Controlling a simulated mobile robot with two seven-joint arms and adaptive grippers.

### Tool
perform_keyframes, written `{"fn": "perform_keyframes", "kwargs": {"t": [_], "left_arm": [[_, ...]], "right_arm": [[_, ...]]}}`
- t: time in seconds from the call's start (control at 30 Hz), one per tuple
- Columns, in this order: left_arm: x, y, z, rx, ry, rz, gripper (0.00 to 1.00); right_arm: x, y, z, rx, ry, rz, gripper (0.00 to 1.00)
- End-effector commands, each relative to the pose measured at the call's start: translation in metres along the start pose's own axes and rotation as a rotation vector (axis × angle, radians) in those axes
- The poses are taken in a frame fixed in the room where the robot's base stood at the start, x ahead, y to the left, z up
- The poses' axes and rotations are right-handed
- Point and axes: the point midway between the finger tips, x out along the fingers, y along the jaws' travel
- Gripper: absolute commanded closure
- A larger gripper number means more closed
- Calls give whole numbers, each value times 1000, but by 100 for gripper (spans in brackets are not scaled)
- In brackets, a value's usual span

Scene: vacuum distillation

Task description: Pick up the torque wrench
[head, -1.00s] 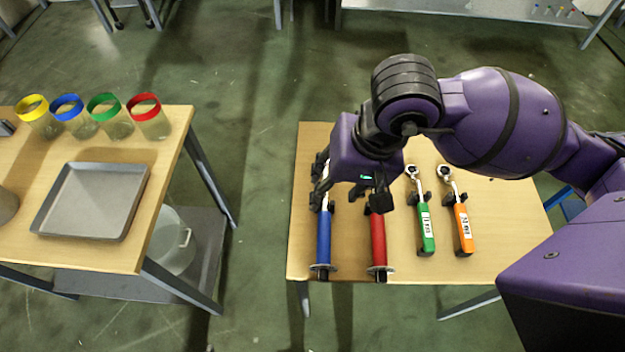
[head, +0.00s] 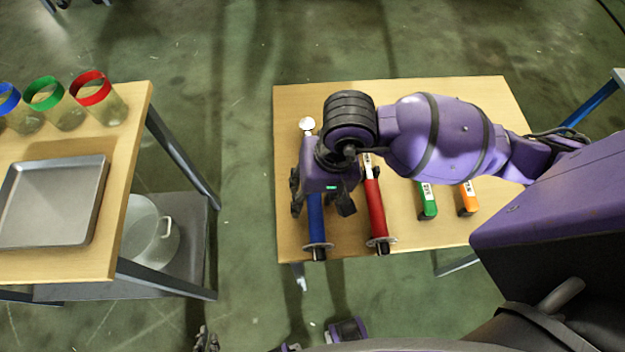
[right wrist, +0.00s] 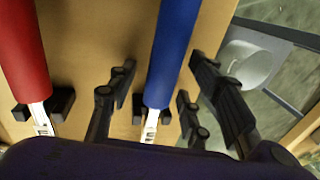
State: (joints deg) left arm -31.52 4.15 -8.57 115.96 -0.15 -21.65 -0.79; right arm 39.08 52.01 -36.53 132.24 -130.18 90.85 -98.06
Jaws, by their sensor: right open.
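The wrench with a blue handle (head: 316,218) lies on the wooden table, its round head towards the far edge. My right gripper (head: 320,203) is open above it, with a finger on each side of the handle. In the right wrist view the blue handle (right wrist: 174,45) lies between the open fingers (right wrist: 168,85); I see no grip on it. The red-handled wrench (head: 376,210) lies just to the right. My left gripper (head: 206,340) is barely visible at the bottom edge.
The wrenches rest on small black holders (right wrist: 63,105). A second table at left carries a metal tray (head: 52,202) and jars with coloured rims (head: 92,90). A pot (head: 150,240) stands on its lower shelf. A floor gap separates the tables.

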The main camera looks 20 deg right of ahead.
Motion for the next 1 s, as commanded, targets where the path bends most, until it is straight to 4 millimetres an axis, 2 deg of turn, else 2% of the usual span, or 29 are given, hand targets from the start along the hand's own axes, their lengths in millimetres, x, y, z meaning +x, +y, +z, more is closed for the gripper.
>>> {"fn": "perform_keyframes", "kwargs": {"t": [0.2, 0.5, 0.57, 1.0], "left_arm": [[1, 1, 2, 1, -4, 1, 100], [0, 1, 0, 1, 0, 2, 100], [0, 1, -1, 1, 1, 2, 100], [0, 1, -3, 1, 5, 2, 100]], "right_arm": [[1, 0, 0, 0, 0, 0, 54], [1, 0, 0, 0, 0, 0, 94], [1, 0, 0, 0, 0, 0, 100], [-1, -2, -1, -1, 3, -4, 100]]}}
